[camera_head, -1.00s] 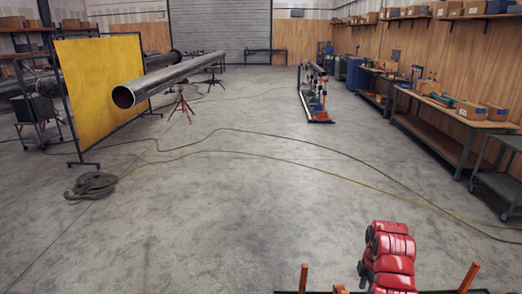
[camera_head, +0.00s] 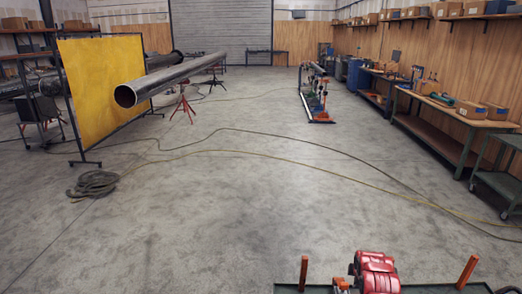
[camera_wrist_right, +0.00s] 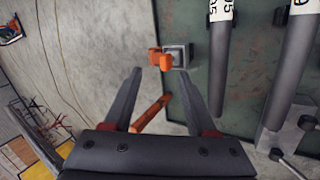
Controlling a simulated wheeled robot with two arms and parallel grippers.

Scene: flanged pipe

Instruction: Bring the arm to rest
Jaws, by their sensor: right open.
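My right arm (camera_head: 375,272) shows as red links at the bottom right of the head view, low over a dark green tray. Its gripper shows in the right wrist view (camera_wrist_right: 159,74), with two dark fingers spread apart and nothing between them. An orange post (camera_wrist_right: 152,113) shows beyond the gap between the fingers, and an orange clip-like part (camera_wrist_right: 160,59) lies just past the fingertips. I cannot tell whether the fingers touch either. My left gripper is not in view.
The green tray (camera_head: 290,289) carries upright orange posts (camera_head: 304,272) (camera_head: 467,272). Dark rods with white labels (camera_wrist_right: 219,45) lie at the right of the wrist view. A long pipe (camera_head: 170,78) on stands, a yellow screen (camera_head: 100,90) and a workbench (camera_head: 450,115) stand farther off. Cables cross open floor.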

